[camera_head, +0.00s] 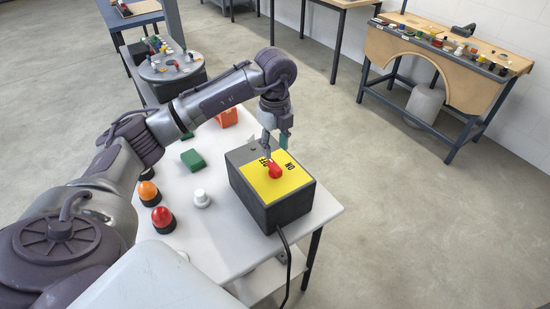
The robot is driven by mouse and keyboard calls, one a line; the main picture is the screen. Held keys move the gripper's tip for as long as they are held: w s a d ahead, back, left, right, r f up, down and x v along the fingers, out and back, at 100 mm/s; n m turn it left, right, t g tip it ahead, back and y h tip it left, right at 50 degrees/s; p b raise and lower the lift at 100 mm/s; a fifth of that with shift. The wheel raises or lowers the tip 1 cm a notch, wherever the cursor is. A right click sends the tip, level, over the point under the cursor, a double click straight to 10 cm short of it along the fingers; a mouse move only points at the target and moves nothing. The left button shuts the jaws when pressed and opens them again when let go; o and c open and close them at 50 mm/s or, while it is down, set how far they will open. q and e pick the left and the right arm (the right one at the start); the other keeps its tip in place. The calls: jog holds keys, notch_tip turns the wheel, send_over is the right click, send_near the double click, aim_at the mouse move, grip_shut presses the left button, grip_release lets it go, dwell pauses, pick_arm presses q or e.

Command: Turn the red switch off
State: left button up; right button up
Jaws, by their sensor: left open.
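The red switch (274,171) sits on the yellow top plate (287,181) of a dark box (286,209) near the right corner of the white table. The plate carries the words ON, at its far right, and OFF, partly hidden behind the switch and gripper. My left gripper (274,149) points down just above and behind the switch, its fingers apart. Whether a finger touches the switch I cannot tell. My right gripper is not in view.
On the white table (227,236) stand a red lamp (163,219), an orange lamp (149,193), a white knob (201,198), a green block (193,160) and an orange object (227,117). A black cable (286,253) hangs from the box. A wooden workbench (440,66) stands at the far right.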

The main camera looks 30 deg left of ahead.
aim_at(275, 165)
pick_arm(q)
notch_tip(275, 165, up, 5)
jog(key=shift+r, duration=0.1)
dwell(0.6)
